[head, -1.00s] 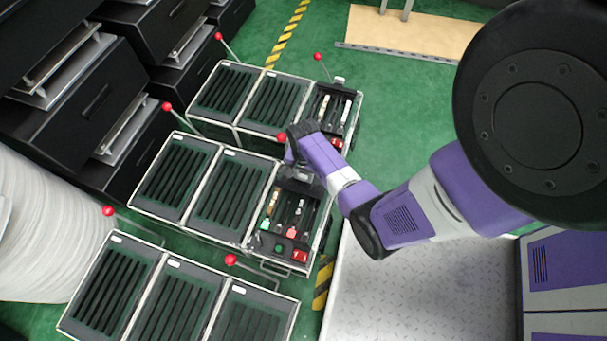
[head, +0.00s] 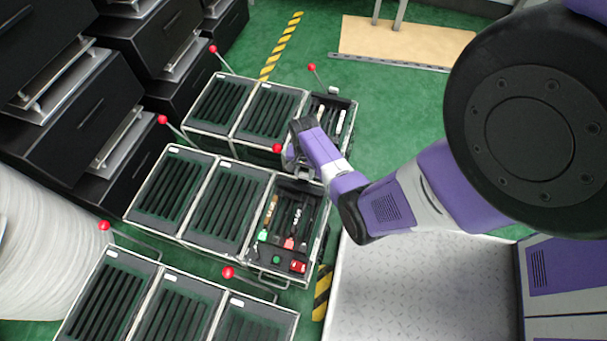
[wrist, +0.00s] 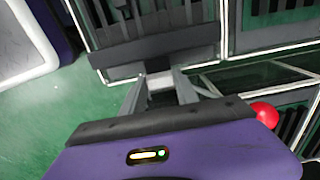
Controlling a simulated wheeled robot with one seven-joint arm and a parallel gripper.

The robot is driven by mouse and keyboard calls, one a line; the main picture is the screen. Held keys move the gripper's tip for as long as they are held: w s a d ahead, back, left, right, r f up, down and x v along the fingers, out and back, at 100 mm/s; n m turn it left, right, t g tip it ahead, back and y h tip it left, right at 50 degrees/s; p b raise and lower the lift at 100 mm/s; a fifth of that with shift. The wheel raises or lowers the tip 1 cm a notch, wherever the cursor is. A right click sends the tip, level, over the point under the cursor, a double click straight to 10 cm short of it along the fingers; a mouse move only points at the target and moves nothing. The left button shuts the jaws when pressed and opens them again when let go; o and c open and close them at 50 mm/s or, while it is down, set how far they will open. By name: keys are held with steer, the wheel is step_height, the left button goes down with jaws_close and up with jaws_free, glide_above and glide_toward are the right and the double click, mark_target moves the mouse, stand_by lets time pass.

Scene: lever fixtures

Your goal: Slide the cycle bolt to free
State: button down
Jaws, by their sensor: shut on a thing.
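The middle unit has a dark control panel (head: 277,249) with small coloured levers and a red block at its right end. My gripper (head: 301,174) is at the far edge of this panel, low beside the rear unit. In the wrist view my gripper (wrist: 160,82) has its two grey fingers closed around a small pale block (wrist: 159,81) in front of a dark grey bar. I take this block to be the cycle bolt; in the head view it is hidden by my gripper. I cannot read any label or the bolt's setting.
Several red-balled levers stand along the units; one red ball (head: 277,148) is just left of my gripper, also in the wrist view (wrist: 265,114). The rear unit (head: 327,121) is close behind. Green floor (head: 400,110) is clear to the right.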

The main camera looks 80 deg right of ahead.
steer(key=c, duration=0.9)
jaws_free()
steer(key=shift+d, duration=0.2)
steer(key=shift+r+p, duration=1.95)
steer(key=shift+r, duration=1.95)
